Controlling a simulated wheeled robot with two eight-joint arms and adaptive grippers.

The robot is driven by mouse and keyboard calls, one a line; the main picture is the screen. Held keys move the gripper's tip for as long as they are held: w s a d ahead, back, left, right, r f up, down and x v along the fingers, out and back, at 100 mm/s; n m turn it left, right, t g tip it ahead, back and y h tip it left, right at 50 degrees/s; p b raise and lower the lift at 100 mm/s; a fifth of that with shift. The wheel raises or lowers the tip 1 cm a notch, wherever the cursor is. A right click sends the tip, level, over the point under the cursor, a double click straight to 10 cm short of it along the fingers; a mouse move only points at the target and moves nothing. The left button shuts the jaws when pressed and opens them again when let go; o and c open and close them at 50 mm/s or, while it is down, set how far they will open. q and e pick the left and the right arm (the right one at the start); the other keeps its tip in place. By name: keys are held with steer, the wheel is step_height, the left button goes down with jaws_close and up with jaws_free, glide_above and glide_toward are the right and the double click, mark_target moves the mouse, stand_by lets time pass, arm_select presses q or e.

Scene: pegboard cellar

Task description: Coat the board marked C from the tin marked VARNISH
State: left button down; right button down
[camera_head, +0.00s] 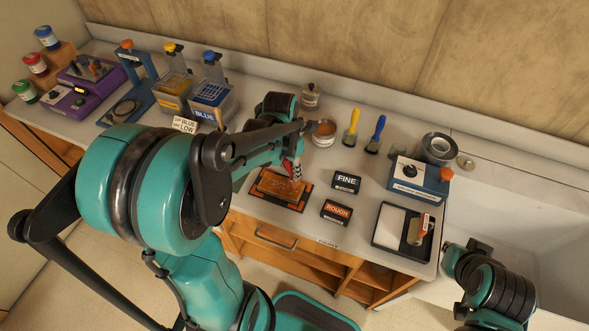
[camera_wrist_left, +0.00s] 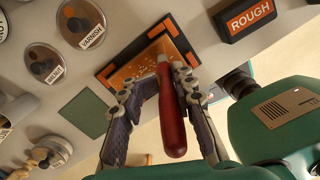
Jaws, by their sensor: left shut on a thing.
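My left gripper (camera_head: 291,172) is shut on the red handle of a tool (camera_wrist_left: 172,112), its far end over the board. The orange-brown board (camera_wrist_left: 150,62) lies in a black holder with orange corners (camera_wrist_left: 108,75); the holder also shows in the head view (camera_head: 302,203). I cannot read a C on the board, nor tell whether the tool touches it. The tin labelled VARNISH (camera_wrist_left: 80,22) is at the upper left of the wrist view, with a brown top and dark knob. An open tin with brown contents (camera_head: 323,132) stands behind the gripper; its label is unreadable.
Sanding blocks FINE (camera_head: 346,182) and ROUGH (camera_head: 337,211) lie right of the board. A black-rimmed tray with a roller (camera_head: 377,240) is near the right end. Yellow (camera_head: 353,122) and blue (camera_head: 378,130) handled brushes stand behind. A sink (camera_head: 510,215) is at the right.

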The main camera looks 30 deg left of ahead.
arm_select(q)
steer(key=shift+s+a, duration=0.65)
steer(key=shift+a, duration=4.9)
steer(key=shift+w+d+b, duration=0.1)
steer(key=shift+w+d, duration=0.15)
steer(key=shift+d, duration=1.85)
steer(key=shift+w+d+b, duration=0.1)
steer(key=shift+w+d, duration=0.1)
steer(key=shift+d, duration=1.95)
steer(key=shift+w+d+b, duration=0.1)
steer(key=shift+w+d, duration=0.15)
steer(key=shift+d, duration=1.85)
steer(key=s+a, duration=0.1)
steer(key=a, duration=1.2)
steer(key=shift+s+a+b, duration=0.15)
steer(key=shift+s+b, duration=0.1)
steer(key=shift+b, duration=0.15)
